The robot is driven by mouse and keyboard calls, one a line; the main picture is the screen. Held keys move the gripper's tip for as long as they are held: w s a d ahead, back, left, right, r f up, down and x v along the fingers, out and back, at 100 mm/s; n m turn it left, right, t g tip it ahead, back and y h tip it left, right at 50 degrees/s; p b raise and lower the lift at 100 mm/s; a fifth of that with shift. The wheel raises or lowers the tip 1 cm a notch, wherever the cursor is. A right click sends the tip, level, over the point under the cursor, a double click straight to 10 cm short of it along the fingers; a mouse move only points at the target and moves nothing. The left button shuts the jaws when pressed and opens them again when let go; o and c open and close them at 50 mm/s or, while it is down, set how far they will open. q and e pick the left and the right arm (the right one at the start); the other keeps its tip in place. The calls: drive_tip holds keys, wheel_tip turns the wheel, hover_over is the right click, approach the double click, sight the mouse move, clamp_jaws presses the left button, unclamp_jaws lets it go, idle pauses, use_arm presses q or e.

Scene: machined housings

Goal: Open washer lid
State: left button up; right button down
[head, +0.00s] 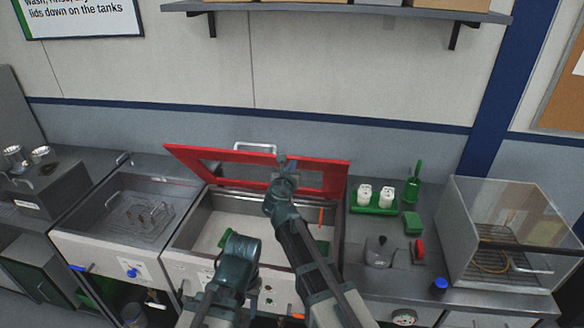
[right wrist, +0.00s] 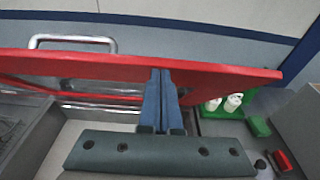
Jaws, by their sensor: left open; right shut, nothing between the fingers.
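The washer lid (head: 185,156) is a red frame with a clear pane and a metal handle (head: 255,147). It stands raised and tilted at the back of the open washer basin (head: 208,215). The lid (right wrist: 230,75) and its handle (right wrist: 72,40) also show in the right wrist view. My right gripper (head: 283,160) is shut and empty at the lid's near face; its fingertips (right wrist: 162,75) overlap the red frame, and contact is hard to tell. My left gripper (head: 232,240) is over the basin's front; its fingers are mostly hidden by its own wrist.
On the right counter are a green tray (head: 375,207) with white bottles, a grey jug (head: 380,252) and a clear-topped box (head: 510,220). A shelf (head: 340,9) hangs above.

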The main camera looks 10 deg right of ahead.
drive_tip(key=w+d+r+p, duration=0.2)
drive_tip(key=w+r+p, duration=0.2)
drive_tip(key=w, duration=0.4)
drive_tip(key=w+d+r+p, duration=0.3)
drive_tip(key=w+r, duration=0.1)
drive_tip(key=w, duration=0.4)
drive_tip(key=shift+w+d+r+p, duration=0.2)
drive_tip(key=shift+w+p, duration=0.05)
drive_tip(key=shift+p, duration=0.15)
